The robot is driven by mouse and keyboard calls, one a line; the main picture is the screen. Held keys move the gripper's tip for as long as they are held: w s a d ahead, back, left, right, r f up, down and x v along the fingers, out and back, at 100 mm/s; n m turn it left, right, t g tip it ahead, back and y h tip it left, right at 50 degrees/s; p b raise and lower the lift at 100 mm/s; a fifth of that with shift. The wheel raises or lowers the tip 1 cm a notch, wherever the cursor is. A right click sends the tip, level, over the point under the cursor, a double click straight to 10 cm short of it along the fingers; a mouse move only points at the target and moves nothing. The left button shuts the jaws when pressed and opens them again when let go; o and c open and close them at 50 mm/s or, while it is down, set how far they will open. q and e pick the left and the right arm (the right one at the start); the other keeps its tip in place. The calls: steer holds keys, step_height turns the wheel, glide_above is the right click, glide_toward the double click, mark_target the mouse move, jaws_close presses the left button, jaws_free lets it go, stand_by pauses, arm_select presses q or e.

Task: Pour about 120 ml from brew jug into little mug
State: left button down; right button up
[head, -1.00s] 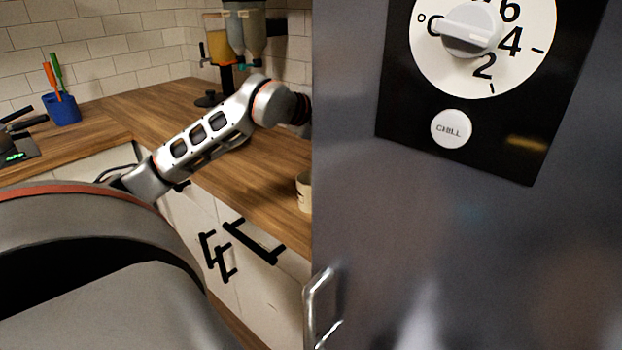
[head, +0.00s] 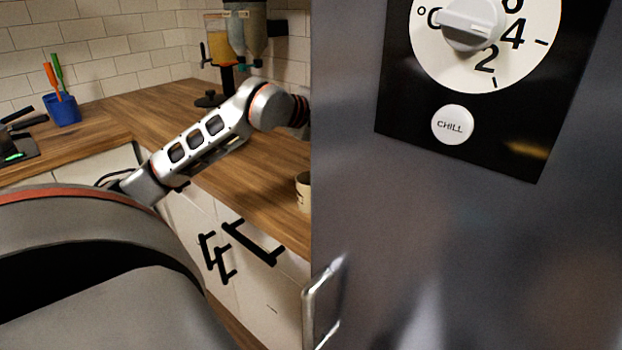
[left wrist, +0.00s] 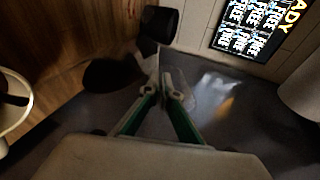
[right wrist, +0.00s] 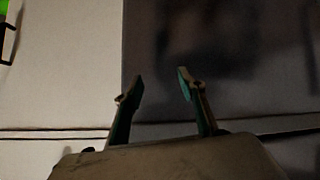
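A cream mug (head: 304,192) with a dark mark stands on the wooden counter, partly hidden by the grey metal cabinet's edge; I cannot tell if it is the little mug. No brew jug can be made out for sure. My left arm reaches over the counter, its gripper hidden behind the cabinet in the head view. In the left wrist view the left gripper (left wrist: 161,78) has its fingertips close together; whether something thin is between them is unclear. A black cylinder (left wrist: 158,22) lies just beyond them. My right gripper (right wrist: 160,74) is open and empty, facing a pale and dark front.
The grey metal cabinet (head: 440,260) with a dial fills the head view's right side. A blue utensil pot (head: 62,109) and a dispenser (head: 218,50) stand at the back of the counter. A pale rounded thing (left wrist: 14,112) is at the left wrist view's left edge.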

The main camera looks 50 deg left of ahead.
arm_select(q)
steer(key=shift+s+r, duration=0.1)
steer(key=shift+r, duration=0.15)
stand_by(0.4)
